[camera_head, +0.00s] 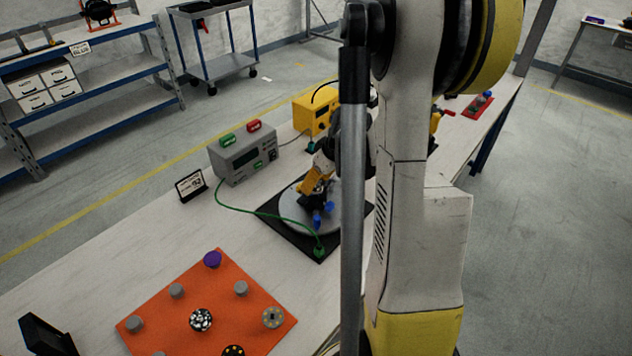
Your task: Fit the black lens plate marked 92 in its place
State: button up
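My gripper (323,214) points down over the round grey disc (295,207) on a black square base (283,234). Its two blue fingertips show slightly apart, close to the disc. Whether anything is between them is too small to tell. On the orange mat (185,290) lie a black disc with white spots (201,320) and a dark disc with yellow spots (233,351), cut off by the lower edge. No mark 92 is readable on either disc, so I cannot tell which plate is the black lens plate.
The mat also bears a purple knob (212,259), a grey spotted disc (272,317) and several grey pegs. A small sign (190,185), a grey box (244,154) with a green cable, and a yellow box (315,108) stand behind. My arm hides the table's right side.

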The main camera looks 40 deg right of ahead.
jog(key=o, duration=0.6)
jog(key=v, duration=1.2)
